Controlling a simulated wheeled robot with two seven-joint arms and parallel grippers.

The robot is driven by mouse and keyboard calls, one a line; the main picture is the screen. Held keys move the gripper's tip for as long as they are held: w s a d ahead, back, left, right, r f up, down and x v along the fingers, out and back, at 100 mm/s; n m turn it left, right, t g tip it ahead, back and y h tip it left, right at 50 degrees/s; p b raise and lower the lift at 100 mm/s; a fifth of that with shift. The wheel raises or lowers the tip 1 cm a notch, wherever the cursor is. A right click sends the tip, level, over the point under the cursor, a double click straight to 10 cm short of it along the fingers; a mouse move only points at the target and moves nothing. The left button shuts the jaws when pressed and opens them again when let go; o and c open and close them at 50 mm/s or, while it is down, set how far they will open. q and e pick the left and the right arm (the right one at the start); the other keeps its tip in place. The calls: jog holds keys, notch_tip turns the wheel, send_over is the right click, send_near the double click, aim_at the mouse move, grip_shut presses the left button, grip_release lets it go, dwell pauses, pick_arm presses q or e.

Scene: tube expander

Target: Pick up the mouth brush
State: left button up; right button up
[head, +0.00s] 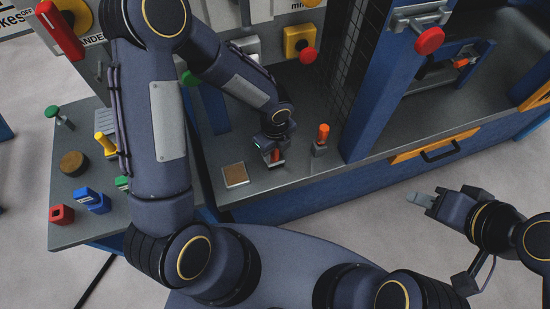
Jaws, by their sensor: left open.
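My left gripper (272,154) is open and points down over the grey machine bench. A small red-orange piece (277,156) shows at its fingertips, partly hidden by the fingers. I cannot tell whether the fingers touch it. An orange-topped tool (323,133) stands upright in a small grey holder (320,149) just right of the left gripper. I cannot tell for sure which of these two is the mouth brush. My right gripper (420,199) is over the floor at the right, away from the bench, and its finger gap is not clear.
A brown-topped square block (235,174) sits left of the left gripper. A blue post (388,80) rises to the right. A side table (80,229) at left holds a red block (62,214), blue blocks (92,200) and a brown disc (74,164). An orange-framed drawer (437,146) is at right.

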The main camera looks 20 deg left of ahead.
pick_arm(q)
jog(key=shift+f, duration=0.45)
jog(key=shift+c, duration=0.3)
grip_shut()
jog(key=shift+r, duration=0.1)
